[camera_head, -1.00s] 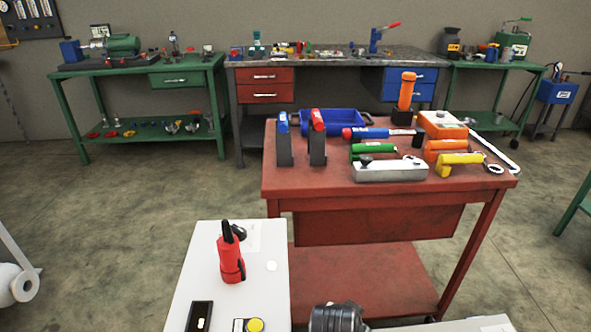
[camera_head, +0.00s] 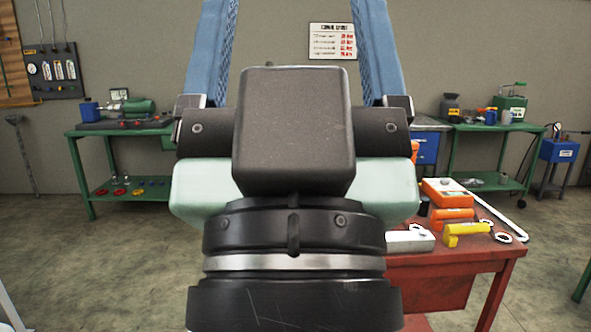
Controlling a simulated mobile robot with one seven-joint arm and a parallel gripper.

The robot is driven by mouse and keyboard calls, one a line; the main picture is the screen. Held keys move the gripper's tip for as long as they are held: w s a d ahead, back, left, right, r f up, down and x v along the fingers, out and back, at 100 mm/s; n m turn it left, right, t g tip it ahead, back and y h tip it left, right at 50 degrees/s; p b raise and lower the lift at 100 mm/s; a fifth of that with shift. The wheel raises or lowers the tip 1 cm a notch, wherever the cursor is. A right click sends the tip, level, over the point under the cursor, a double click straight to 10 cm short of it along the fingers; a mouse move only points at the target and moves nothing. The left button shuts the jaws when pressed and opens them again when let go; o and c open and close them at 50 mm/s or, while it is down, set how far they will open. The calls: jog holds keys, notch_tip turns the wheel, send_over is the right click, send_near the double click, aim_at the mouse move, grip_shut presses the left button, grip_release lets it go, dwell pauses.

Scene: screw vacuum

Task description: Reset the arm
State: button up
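My gripper (camera_head: 292,25) fills the middle of the view, close to the camera and pointing up. Its two blue fingers stand wide apart, with only the wall seen between them. The fingertips run past the top edge of the picture. My arm's dark wrist, with a silver ring, is below it. The red table (camera_head: 450,262) is behind and to the right, and my gripper is apart from it. My arm hides the table's left part.
On the table's visible side are an orange box (camera_head: 447,192), a yellow tool (camera_head: 466,230), a grey block (camera_head: 409,240) and wrenches. A green bench (camera_head: 120,130) stands at the back left and another (camera_head: 490,126) at the back right. Floor at left is clear.

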notch_tip(320, 180, up, 20)
jog(key=p, duration=1.7)
jog(key=shift+w+r+p, duration=0.25)
jog(key=shift+p, duration=0.15)
